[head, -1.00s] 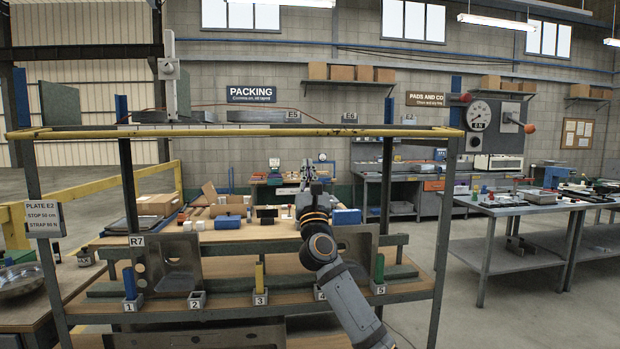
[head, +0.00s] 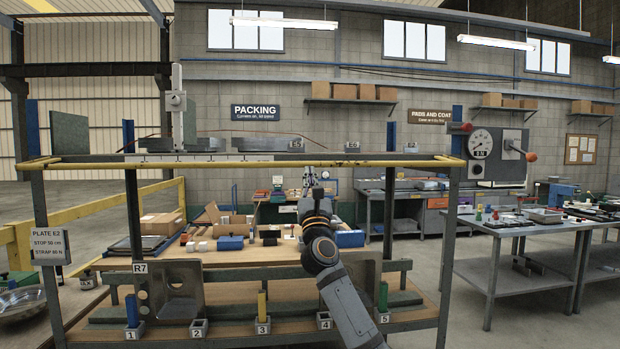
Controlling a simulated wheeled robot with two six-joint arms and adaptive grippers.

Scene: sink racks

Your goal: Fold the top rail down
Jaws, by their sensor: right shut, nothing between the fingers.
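The top rail (head: 390,163) is a yellow bar running level across the top front of the rack, between its grey posts. It is up, at the full height of the rack frame. My right gripper (head: 310,176) is shut and empty, pointing up and away from me just below the middle of the rail in the head view. I see a small gap in the picture between its tips and the rail; the true depth between them is hard to tell. My left gripper is not in view.
A gauge box (head: 497,155) stands at the rack's top right corner. A grey upright fixture (head: 178,105) and several grey bars lie on top. Below, a lower shelf holds numbered sockets with coloured pegs and metal plates (head: 172,290). A grey table (head: 515,245) stands right.

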